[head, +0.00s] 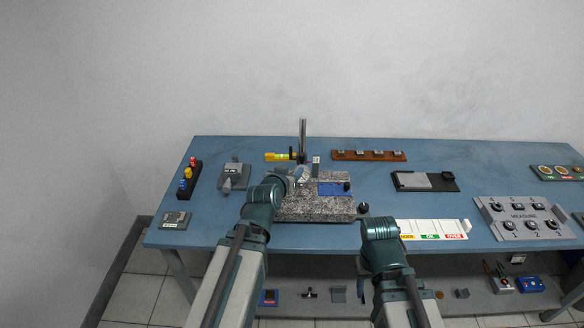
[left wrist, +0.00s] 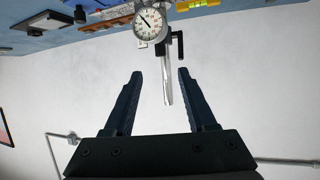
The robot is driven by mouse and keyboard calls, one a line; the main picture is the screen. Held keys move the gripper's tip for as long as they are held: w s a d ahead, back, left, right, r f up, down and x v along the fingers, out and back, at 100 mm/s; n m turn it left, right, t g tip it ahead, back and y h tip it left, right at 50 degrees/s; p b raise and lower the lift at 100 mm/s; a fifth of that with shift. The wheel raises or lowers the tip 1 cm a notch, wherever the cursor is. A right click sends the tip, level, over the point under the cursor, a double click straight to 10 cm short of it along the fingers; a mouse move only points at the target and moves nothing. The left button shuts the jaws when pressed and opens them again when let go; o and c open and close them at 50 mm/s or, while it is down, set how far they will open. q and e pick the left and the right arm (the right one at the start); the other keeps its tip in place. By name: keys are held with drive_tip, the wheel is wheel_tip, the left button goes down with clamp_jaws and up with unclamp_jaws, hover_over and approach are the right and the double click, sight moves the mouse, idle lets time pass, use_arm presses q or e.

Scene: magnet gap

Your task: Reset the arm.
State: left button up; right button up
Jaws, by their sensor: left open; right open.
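My left arm reaches over the granite plate (head: 315,208) in the head view. My left gripper shows in the left wrist view (left wrist: 160,73); its two dark fingers are apart with nothing between them. In that view a round dial gauge (left wrist: 150,24) and its metal post (left wrist: 168,85) appear beyond the fingers. In the head view the upright post (head: 303,135) stands at the back of the plate, and the left hand partly hides what is around it. My right arm (head: 380,229) is at the table's front edge; its gripper fingers cannot be seen.
The blue table (head: 210,234) holds a blue block (head: 335,189) on the plate, a wooden rack (head: 368,156), a black tray (head: 424,182), a white sorting board (head: 432,229) and a grey MEASURE panel (head: 522,218). A rack of coloured parts (head: 189,177) stands left. A lower shelf holds small items.

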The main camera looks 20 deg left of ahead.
use_arm(q)
drive_tip(key=s+d+f+m+g+h, duration=0.1)
drive_tip(key=s+d+f+m+g, duration=0.2)
drive_tip(key=s+d+f+g, duration=1)
drive_tip(key=s+d+m+y, duration=0.1)
drive_tip(key=s+d+y, duration=0.1)
drive_tip(key=s, duration=0.8)
drive_tip(key=shift+d+f+g, duration=0.2)
drive_tip(key=shift+d+g, duration=0.2)
drive_tip(key=shift+d, duration=0.35)
